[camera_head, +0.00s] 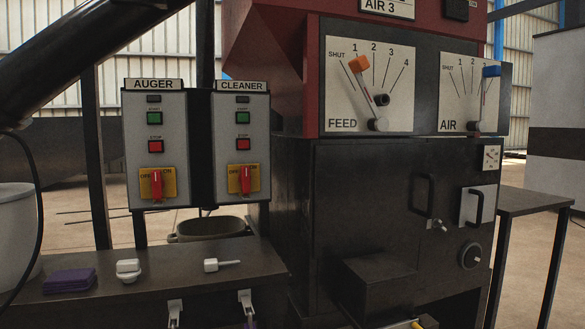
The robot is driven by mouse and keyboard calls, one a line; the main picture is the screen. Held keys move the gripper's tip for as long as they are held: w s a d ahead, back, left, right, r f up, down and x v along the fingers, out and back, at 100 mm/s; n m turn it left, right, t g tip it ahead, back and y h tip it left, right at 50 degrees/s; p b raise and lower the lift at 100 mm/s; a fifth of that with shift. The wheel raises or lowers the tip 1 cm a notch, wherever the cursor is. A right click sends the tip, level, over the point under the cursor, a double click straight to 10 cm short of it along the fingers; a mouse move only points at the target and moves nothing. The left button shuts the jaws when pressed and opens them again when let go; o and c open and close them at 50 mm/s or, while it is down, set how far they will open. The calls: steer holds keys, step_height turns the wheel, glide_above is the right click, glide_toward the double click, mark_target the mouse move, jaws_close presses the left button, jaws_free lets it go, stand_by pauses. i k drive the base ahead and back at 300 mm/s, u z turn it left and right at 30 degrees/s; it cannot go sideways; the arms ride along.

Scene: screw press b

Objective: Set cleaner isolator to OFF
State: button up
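The cleaner isolator is a red rotary handle (245,180) on a yellow plate (234,186), low on the grey panel labelled CLEANER (241,86). The handle stands about upright. Its plate lettering is small and partly covered by the handle, so I cannot tell surely which mark it points to. Above it are a red stop button (243,144), a green start button (242,117) and a dark indicator (242,99). My gripper is not in view, and nothing touches the handle.
The similar AUGER panel (133,165) is to the left, with its own red handle (157,185). A dark bench (205,290) below holds a purple cloth (69,280) and small white items. The press cabinet (345,215) stands to the right. The space before the panels looks clear.

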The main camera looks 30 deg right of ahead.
mark_target(244, 178)
steer(key=z, duration=2.15)
steer(key=k, duration=1.1)
steer(key=u, duration=1.6)
steer(key=i, duration=0.5)
steer(key=z, duration=0.05)
